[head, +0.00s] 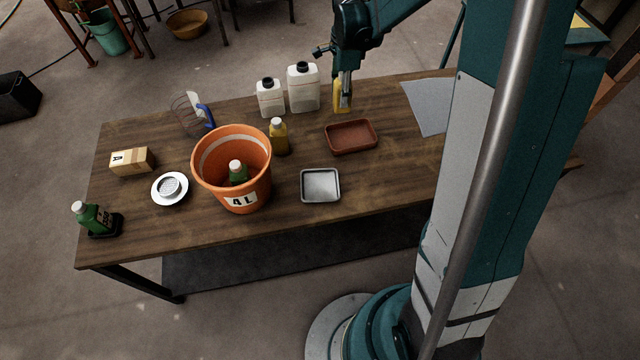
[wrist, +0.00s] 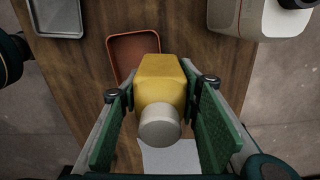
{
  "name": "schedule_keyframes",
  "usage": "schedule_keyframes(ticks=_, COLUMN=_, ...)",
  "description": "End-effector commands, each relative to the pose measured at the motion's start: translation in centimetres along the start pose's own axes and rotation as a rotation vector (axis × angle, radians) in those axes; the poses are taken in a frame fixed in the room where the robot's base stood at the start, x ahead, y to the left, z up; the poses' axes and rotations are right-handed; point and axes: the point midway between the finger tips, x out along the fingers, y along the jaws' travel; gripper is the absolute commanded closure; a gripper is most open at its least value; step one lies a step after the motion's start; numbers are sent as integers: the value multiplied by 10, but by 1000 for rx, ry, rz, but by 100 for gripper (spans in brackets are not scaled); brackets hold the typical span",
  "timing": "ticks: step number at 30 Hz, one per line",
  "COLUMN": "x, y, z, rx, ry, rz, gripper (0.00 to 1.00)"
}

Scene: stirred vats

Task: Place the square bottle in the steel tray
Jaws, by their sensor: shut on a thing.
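The square bottle, yellow with a white cap, is held by my gripper (head: 344,80). In the head view its yellow body (head: 342,98) hangs below the fingers near the table's back edge. In the wrist view the bottle (wrist: 160,78) sits between the two green finger pads, its cap towards the camera. The steel tray (head: 320,200) lies empty near the front middle of the table, in front and to the left of my gripper. Its corner shows at top left in the wrist view (wrist: 58,33). Whether the bottle touches the table is unclear.
An empty red-brown tray (head: 351,149) lies between my gripper and the steel tray. Left of my gripper stand two white jugs (head: 304,90) (head: 270,99). Another yellow bottle (head: 279,140) stands beside the orange bucket (head: 210,180), which holds a green bottle (head: 237,174).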

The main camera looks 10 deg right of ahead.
Motion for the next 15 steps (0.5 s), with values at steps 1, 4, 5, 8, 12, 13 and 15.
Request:
schedule_keyframes(ticks=1, x=-1, y=12, z=9, rx=-7, ry=0, rz=0, gripper=84)
schedule_keyframes(ticks=4, x=-2, y=34, z=24, rx=-15, ry=0, rz=0, gripper=84)
schedule_keyframes(ticks=5, x=-2, y=41, z=28, rx=-18, ry=0, rz=0, gripper=84)
schedule_keyframes(ticks=8, x=-3, y=64, z=41, rx=-26, ry=0, rz=0, gripper=84)
schedule_keyframes(ticks=12, x=-3, y=96, z=58, rx=-39, ry=0, rz=0, gripper=84)
schedule_keyframes(ticks=13, x=-3, y=104, z=62, rx=-42, ry=0, rz=0, gripper=84)
schedule_keyframes(ticks=15, x=-3, y=120, z=69, rx=-47, ry=0, rz=0, gripper=84)
